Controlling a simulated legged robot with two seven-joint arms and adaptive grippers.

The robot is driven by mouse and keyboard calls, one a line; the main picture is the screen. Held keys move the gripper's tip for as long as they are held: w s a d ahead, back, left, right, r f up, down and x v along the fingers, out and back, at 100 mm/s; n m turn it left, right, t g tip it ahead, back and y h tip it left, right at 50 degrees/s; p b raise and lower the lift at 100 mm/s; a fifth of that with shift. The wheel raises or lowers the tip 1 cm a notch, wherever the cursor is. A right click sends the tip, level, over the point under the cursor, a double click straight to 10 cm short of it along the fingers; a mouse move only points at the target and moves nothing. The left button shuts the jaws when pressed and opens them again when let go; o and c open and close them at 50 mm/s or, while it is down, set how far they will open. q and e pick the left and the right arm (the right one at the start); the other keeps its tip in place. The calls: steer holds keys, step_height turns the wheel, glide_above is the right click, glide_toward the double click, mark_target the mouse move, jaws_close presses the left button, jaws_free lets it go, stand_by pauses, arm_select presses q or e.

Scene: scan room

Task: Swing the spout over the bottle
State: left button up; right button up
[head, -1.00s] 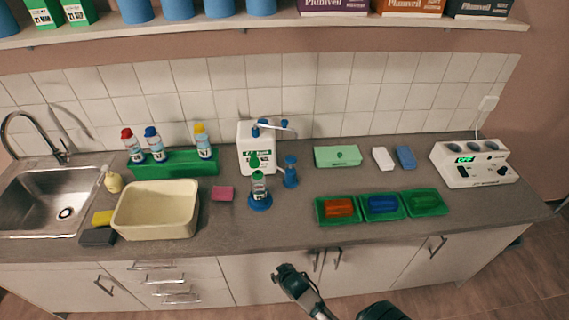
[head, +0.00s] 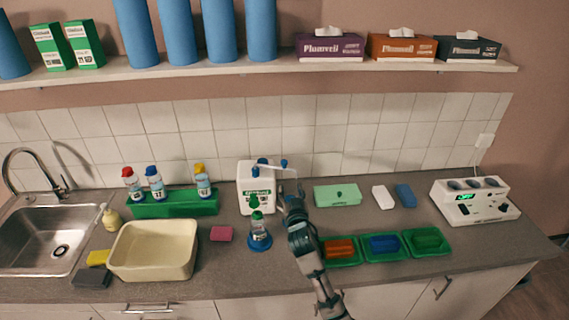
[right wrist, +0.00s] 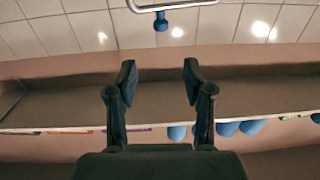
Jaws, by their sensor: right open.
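A white dispenser canister (head: 250,198) with a green label stands at the back of the counter. Its pale spout (head: 275,167), with blue parts, reaches right from the top. The bottle (head: 257,228), with a green cap and blue base, stands upright in front of the canister, apart from the spout's end. My right gripper (head: 290,190) is open and empty, right of the canister and just below the spout's outer end. In the right wrist view the spout (right wrist: 185,6) and a blue knob (right wrist: 161,20) show beyond the open fingers (right wrist: 157,80). My left gripper is not in view.
A cream basin (head: 155,265) and pink sponge (head: 221,233) lie left of the bottle. A green rack (head: 175,208) holds bottles behind. Green trays (head: 428,241) and a mint box (head: 337,195) are on the right. A shelf (head: 300,68) runs above.

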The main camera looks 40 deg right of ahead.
mark_target(285, 165)
steer(key=p+x, duration=0.1)
steer(key=x, duration=1.5)
steer(key=shift+w+f+p, duration=0.15)
steer(key=shift+p, duration=0.2)
jaws_close()
